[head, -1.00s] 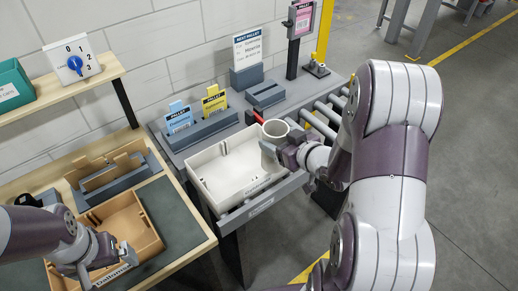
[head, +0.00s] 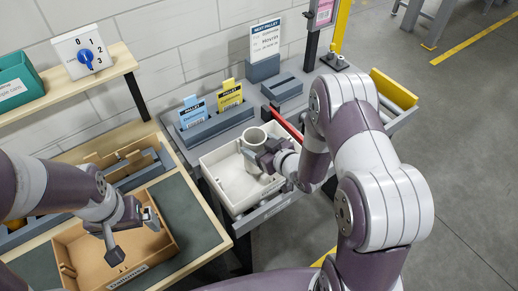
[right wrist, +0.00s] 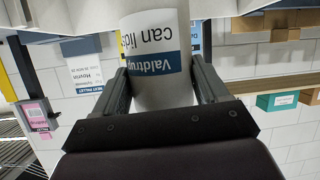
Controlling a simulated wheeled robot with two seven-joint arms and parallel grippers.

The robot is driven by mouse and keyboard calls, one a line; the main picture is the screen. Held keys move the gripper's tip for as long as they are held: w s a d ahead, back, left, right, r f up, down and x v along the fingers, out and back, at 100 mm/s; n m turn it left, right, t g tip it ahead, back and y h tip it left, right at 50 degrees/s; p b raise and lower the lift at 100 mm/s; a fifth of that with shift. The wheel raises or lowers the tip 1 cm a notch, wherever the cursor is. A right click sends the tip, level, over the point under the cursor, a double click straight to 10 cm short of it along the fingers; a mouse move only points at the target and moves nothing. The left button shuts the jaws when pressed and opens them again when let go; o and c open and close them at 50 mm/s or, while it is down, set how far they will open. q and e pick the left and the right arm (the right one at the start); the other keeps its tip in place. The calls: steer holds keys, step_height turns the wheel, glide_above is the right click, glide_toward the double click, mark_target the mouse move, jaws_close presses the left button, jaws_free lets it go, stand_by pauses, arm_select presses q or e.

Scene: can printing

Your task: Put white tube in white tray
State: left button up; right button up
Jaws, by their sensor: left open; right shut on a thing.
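The white tube (head: 254,137) is in my right gripper (head: 262,152), which is shut around its side. The tube is open at the top and roughly upright, over the inside of the white tray (head: 216,184). I cannot tell whether its base touches the tray floor. In the right wrist view the tube (right wrist: 155,35) sits between both fingers, with a blue "Valdrup" and "can lids" label upside down. My left gripper (head: 130,228) is open and empty above the tan box (head: 98,243).
The tray stands on a grey bench with a blue card and a yellow card (head: 229,96) in a holder behind it. A red bar (head: 284,122) lies at its back right. A shelf with a dial box (head: 84,52) and green bin (head: 22,82) is at the left.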

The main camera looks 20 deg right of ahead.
step_height(320, 180, down, 2)
steer(key=shift+s+d+f, duration=0.1)
steer(key=shift+s, duration=0.05)
steer(key=shift+f, duration=0.1)
steer(key=shift+f, duration=0.2)
steer(key=o, duration=1.4)
steer(key=shift+r, duration=0.1)
